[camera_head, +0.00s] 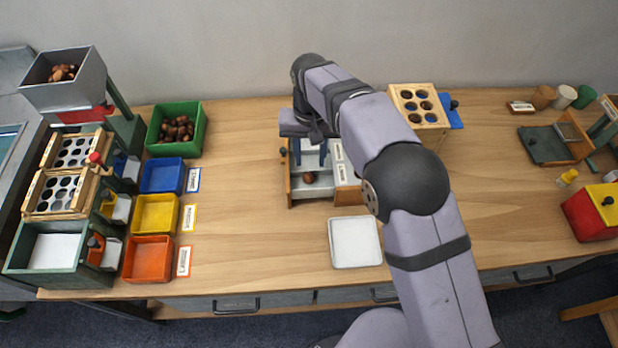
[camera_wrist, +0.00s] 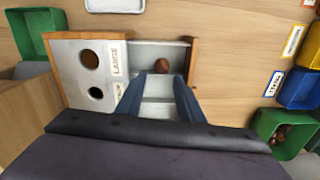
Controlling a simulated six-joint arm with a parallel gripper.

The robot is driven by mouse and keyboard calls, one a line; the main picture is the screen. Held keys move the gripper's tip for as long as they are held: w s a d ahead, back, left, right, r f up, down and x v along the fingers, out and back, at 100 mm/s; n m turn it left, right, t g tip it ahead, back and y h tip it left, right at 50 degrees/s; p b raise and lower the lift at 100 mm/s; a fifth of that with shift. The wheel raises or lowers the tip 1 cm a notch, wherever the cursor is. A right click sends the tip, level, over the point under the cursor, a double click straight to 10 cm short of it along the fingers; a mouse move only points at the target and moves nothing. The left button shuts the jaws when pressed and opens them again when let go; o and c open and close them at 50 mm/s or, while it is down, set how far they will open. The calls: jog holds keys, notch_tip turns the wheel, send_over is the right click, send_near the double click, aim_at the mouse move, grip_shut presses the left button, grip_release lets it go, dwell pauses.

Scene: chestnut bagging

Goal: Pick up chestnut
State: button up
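A brown chestnut (camera_head: 309,178) lies in the grey tray lane of a wooden-sided sizing box (camera_head: 290,185), near its front end. In the wrist view the chestnut (camera_wrist: 161,66) sits just beyond my fingertips, about in line with the gap between them. My gripper (camera_wrist: 159,80) has its two blue fingers apart with nothing between them. In the head view my gripper (camera_head: 310,146) is over the back part of the box, partly hidden by my arm. The white sizing plate with two round holes (camera_wrist: 92,75) is beside the lane.
A green bin (camera_head: 153,140) of chestnuts stands left, with blue (camera_head: 162,174), yellow (camera_head: 155,214) and orange (camera_head: 147,259) bins before it. A white tray (camera_head: 355,242) lies right of the box's front. A holed wooden block (camera_head: 418,103) stands behind right. Table left of the box is clear.

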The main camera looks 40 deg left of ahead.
aim_at(309, 174)
jog(key=shift+s+a+f, duration=0.15)
jog(key=shift+s+a, duration=0.1)
jog(key=shift+a, duration=0.05)
jog(key=shift+d+f+p, duration=0.15)
jog(key=shift+f+p, duration=0.5)
jog(key=shift+f, duration=1.15)
jog(key=shift+d+f+p, duration=0.15)
jog(key=shift+f+p, duration=0.45)
jog(key=shift+f, duration=1.2)
jog(key=shift+c, duration=0.3)
jog(key=c, duration=0.4)
jog(key=shift+c, duration=0.6)
jog(key=shift+r, duration=0.15)
